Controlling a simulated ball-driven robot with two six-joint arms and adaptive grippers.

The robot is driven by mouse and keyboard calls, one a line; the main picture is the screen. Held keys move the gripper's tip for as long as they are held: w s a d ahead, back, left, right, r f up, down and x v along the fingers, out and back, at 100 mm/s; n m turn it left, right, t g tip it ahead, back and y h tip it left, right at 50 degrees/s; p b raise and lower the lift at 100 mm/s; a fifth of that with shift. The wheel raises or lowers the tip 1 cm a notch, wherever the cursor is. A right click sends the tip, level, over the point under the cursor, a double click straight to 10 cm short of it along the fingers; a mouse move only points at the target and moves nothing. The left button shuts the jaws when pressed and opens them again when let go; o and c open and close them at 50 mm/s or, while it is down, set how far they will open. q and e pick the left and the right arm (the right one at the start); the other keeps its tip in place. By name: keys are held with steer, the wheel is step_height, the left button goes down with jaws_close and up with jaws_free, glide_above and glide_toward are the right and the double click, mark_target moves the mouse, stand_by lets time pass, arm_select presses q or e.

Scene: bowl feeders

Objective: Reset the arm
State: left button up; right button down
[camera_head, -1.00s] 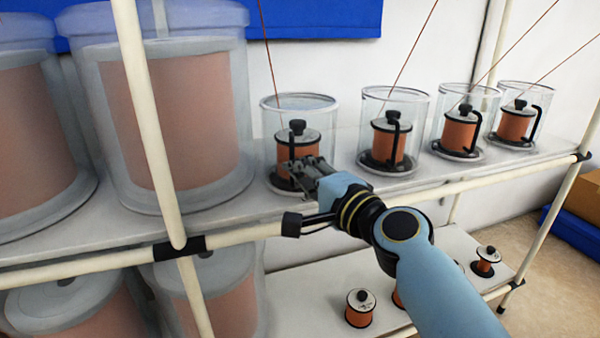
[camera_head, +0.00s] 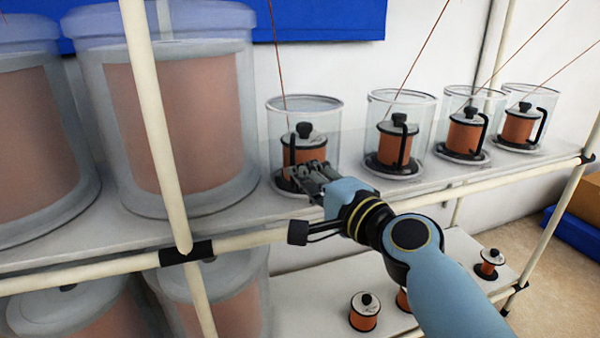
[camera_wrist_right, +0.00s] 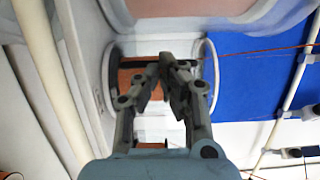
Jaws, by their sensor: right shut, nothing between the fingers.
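My right gripper (camera_head: 307,173) is shut and empty in the head view. It is in front of the leftmost small clear container (camera_head: 330,108) on the upper shelf and overlaps its lower part. Inside that container is an orange spool (camera_head: 312,148) with a black knob, partly hidden by my fingers. In the right wrist view my right fingertips (camera_wrist_right: 165,68) come together in front of an orange spool (camera_wrist_right: 130,82). I cannot tell whether the fingers touch the container. My left gripper is not in view.
Several clear containers with orange spools, such as this one (camera_head: 397,145), line the upper shelf (camera_head: 225,220) to the right. Large bins (camera_head: 175,120) stand at left. A pale post (camera_head: 150,120) and front rail (camera_head: 95,272) border the shelf. Loose spools (camera_head: 364,312) stand below.

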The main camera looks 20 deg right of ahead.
steer(key=v, duration=1.1)
steer(key=s+d+f+n+g+h, duration=0.1)
steer(key=s+d+f+g, duration=0.15)
steer(key=f, duration=0.85)
steer(key=s+d+f+n+g+h, duration=0.1)
steer(key=s+f+n+g, duration=0.2)
steer(key=f, duration=0.9)
steer(key=s+d+f+g+h, duration=0.15)
steer(key=s+f, duration=0.35)
steer(key=f, duration=0.6)
steer(key=s+d+f+n+g+h, duration=0.1)
steer(key=s+d+f+n+g, duration=0.1)
steer(key=s+f, duration=0.4)
steer(key=s+d+f+n+g+h, duration=0.1)
steer(key=s+d+f+n+g, duration=0.2)
steer(key=s, duration=1.3)
steer(key=s+d+f+n+g+h, duration=0.1)
steer(key=s+f+n+g, duration=0.3)
steer(key=s+f, duration=0.6)
steer(key=shift+s+d+n, duration=0.7)
steer(key=shift+d, duration=0.15)
steer(key=shift+f, duration=0.1)
